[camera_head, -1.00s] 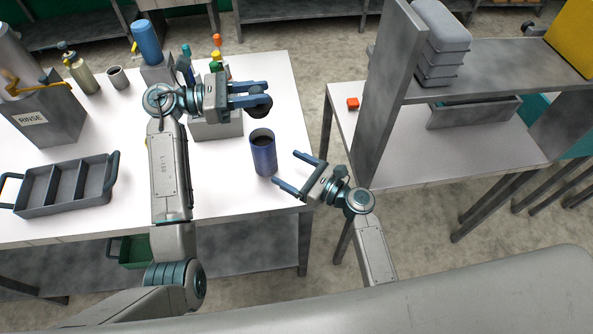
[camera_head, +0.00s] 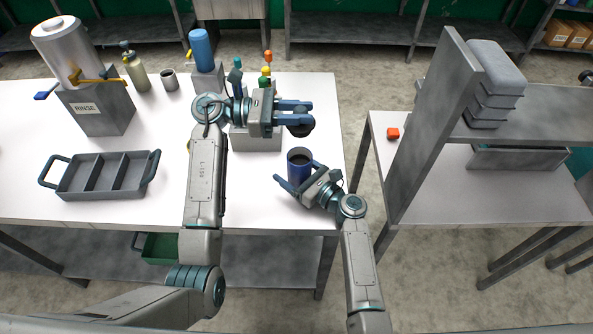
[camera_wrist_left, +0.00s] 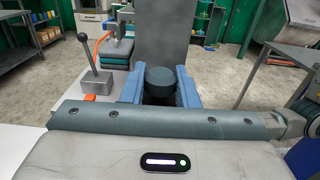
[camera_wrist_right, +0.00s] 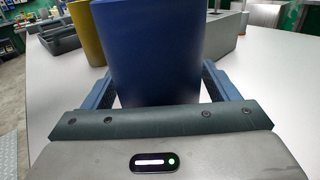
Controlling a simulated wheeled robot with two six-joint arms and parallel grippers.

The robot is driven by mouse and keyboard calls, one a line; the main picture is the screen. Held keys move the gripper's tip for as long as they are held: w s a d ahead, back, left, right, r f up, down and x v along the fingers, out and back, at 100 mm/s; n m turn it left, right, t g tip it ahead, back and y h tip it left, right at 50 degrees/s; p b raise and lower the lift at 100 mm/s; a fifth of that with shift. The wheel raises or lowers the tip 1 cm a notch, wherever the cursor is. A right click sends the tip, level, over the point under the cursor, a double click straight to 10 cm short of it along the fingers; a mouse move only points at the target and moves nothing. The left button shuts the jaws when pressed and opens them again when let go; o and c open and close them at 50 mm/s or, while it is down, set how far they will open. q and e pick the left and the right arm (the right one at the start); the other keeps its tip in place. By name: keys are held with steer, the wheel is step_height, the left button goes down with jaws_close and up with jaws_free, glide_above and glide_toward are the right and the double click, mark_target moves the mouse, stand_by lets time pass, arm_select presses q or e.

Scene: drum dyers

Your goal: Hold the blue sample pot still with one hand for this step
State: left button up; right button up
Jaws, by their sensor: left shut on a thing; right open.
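The blue sample pot (camera_head: 299,159) stands upright near the right end of the white table, with dark contents showing inside its rim. My right gripper (camera_head: 304,174) is open at the pot, its fingers on either side of it. In the right wrist view the blue pot (camera_wrist_right: 155,50) fills the space between the spread fingers; I cannot tell whether either touches it. My left gripper (camera_head: 311,113) is shut on a dark round piece (camera_head: 301,125), above and behind the pot. That dark piece also shows between the fingers in the left wrist view (camera_wrist_left: 160,83).
A grey block (camera_head: 262,141) stands under my left gripper. A divided grey tray (camera_head: 105,193), a RINSE stand (camera_head: 103,120), a grey cup (camera_head: 170,79) and bottles occupy the table's left and back. A shelved bench (camera_head: 440,190) stands to the right across a gap.

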mark_target(299, 148)
steer(key=c, duration=1.2)
arm_select(q)
step_height(299, 148, down, 10)
steer(key=shift+f, duration=0.65)
stand_by(1.4)
steer(key=o, duration=1)
steer(key=shift+r, duration=0.1)
step_height(299, 148, up, 10)
steer(key=shift+f, duration=0.1)
